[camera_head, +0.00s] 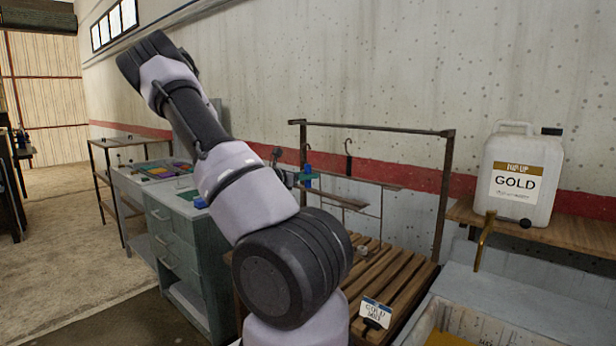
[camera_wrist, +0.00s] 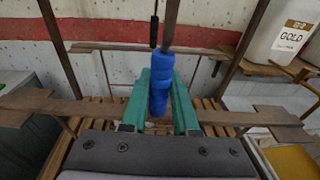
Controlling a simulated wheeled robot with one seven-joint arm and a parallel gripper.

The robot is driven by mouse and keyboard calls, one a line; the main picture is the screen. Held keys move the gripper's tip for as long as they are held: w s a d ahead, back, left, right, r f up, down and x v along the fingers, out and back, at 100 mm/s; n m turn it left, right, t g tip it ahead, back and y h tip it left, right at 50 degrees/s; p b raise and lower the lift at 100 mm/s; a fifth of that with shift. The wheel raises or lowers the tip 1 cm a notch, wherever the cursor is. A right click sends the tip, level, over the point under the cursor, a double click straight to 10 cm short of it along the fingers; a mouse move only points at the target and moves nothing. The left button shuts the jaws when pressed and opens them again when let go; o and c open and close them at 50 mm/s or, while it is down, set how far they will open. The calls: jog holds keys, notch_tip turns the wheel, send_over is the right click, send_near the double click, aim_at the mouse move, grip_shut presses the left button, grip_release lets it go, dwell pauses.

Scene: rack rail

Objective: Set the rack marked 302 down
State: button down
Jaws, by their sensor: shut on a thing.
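My gripper (camera_wrist: 160,82) has teal fingers shut on the blue grip (camera_wrist: 160,86) of the rack. A dark stem rises from the grip. A flat brown bar (camera_wrist: 232,117) with wider ends, seemingly the rack's, runs across behind the fingers. In the head view, my gripper (camera_head: 304,178) is partly hidden by my arm, and brown bars (camera_head: 374,183) reach right from it. They appear above the slatted bench (camera_head: 398,272); whether any part touches it cannot be told. I cannot read 302 on the rack.
A metal rail frame (camera_head: 447,195) stands at the bench, with a black hook (camera_head: 348,156) hanging from its top. A small GOLD sign (camera_head: 376,312) stands at the bench's front. A GOLD jug (camera_head: 518,180) sits on a shelf to the right, above a basin with yellow contents (camera_head: 468,325).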

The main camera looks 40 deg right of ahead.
jog(key=shift+f, duration=0.3)
grip_release()
dwell(0.6)
jog(key=shift+a, duration=0.1)
dwell(0.5)
jog(key=a, duration=1.1)
jog(key=shift+a, duration=0.4)
dwell(1.0)
dwell(0.5)
